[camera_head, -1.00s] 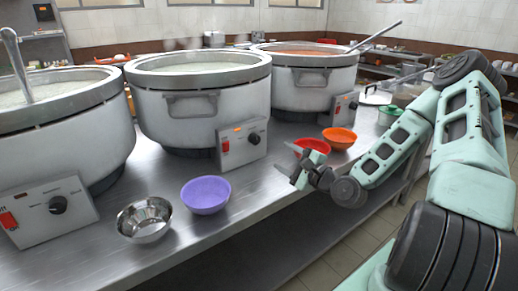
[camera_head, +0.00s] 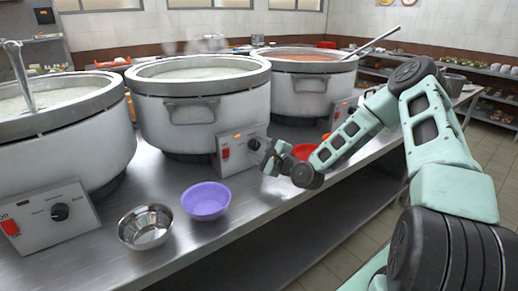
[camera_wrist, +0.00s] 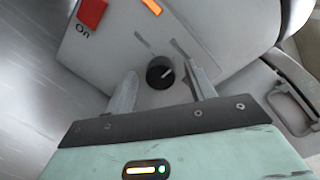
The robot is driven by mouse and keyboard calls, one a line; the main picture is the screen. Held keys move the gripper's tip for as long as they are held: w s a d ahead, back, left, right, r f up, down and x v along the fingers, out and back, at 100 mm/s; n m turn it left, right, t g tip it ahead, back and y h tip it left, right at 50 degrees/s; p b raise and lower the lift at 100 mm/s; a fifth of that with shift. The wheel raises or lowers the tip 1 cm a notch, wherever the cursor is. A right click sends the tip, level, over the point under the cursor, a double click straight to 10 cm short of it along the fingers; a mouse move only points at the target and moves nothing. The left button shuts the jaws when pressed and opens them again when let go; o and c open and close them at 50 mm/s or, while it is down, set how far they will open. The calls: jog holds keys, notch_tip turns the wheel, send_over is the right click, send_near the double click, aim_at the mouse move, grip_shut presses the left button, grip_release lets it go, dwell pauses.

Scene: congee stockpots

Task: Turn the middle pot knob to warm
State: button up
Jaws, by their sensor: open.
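The middle pot (camera_head: 203,105) is a large white and grey stockpot with pale congee. Its control box (camera_head: 235,150) has a red switch, a lit orange lamp and a black knob (camera_head: 254,144). In the wrist view the knob (camera_wrist: 160,72) sits between the two fingers of my open gripper (camera_wrist: 163,88), with a gap on each side. Its pale pointer mark tilts toward the upper right. In the head view my gripper (camera_head: 268,158) is right in front of the control box. The box's lettering near the knob is too blurred to read.
A purple bowl (camera_head: 206,201) and a steel bowl (camera_head: 146,227) stand on the counter in front of the pots. A red bowl (camera_head: 303,151) is partly behind my arm. Pots stand at left (camera_head: 62,140) and right (camera_head: 312,90).

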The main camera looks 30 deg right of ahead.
jog(key=c, duration=1)
jog(key=shift+n, duration=0.4)
jog(key=n, duration=0.3)
jog(key=shift+a+f, duration=0.1)
jog(key=n+b, duration=0.1)
jog(key=n, duration=0.2)
jog(key=n+h+b, duration=0.1)
jog(key=n, duration=0.3)
jog(key=shift+f+g, duration=0.1)
jog(key=shift+g, duration=0.2)
jog(key=shift+s+n+b, duration=0.1)
jog(key=shift+n+b, duration=0.6)
jog(key=shift+n, duration=0.5)
